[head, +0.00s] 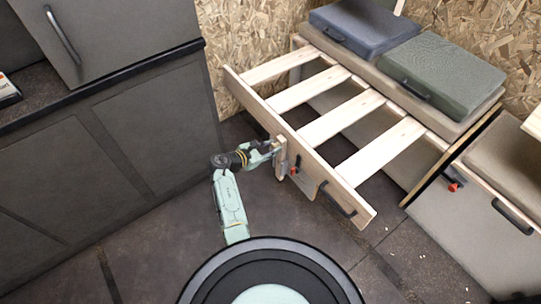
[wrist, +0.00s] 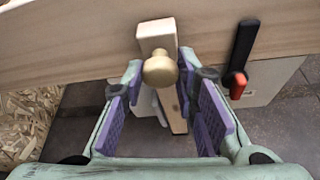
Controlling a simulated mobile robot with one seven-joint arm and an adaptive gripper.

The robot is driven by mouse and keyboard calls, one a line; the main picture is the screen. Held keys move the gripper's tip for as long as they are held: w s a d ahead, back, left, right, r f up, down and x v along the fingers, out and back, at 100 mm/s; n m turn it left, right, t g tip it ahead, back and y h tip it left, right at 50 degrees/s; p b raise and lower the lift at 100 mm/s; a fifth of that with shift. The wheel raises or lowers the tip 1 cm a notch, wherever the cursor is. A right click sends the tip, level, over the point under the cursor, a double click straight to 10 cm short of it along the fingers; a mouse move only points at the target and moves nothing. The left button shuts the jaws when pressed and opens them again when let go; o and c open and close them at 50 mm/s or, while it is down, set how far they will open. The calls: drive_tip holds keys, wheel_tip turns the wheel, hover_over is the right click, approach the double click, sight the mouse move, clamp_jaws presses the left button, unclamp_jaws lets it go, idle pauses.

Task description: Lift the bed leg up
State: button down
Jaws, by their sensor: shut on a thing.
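The bed leg (head: 281,166) is a pale piece at the front board (head: 325,172) of the slatted wooden bed frame. In the wrist view, its wooden top (wrist: 156,33) stands against the board with a round brass knob (wrist: 160,71) in front. My gripper (head: 273,150) reaches the leg from the left in the head view. In the wrist view, my gripper (wrist: 160,88) has its purple-padded fingers on either side of the leg, just around the knob, and is shut on it. The leg's lower part is mostly hidden by the knob and fingers.
A black lever with a red tip (wrist: 238,85) is just right of my gripper. Dark cabinets (head: 150,130) stand at the left. Cushions (head: 440,72) lie behind the slats. The dark floor (head: 300,225) in front of the bed is clear.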

drive_tip(key=shift+w+d+r+p, duration=0.1)
drive_tip(key=shift+r+p, duration=1.5)
drive_tip(key=shift+r, duration=0.65)
drive_tip(key=c, duration=1.5)
unclamp_jaws()
drive_tip(key=shift+r, duration=0.15)
drive_tip(key=shift+o, duration=1.3)
drive_tip(key=v, duration=1.2)
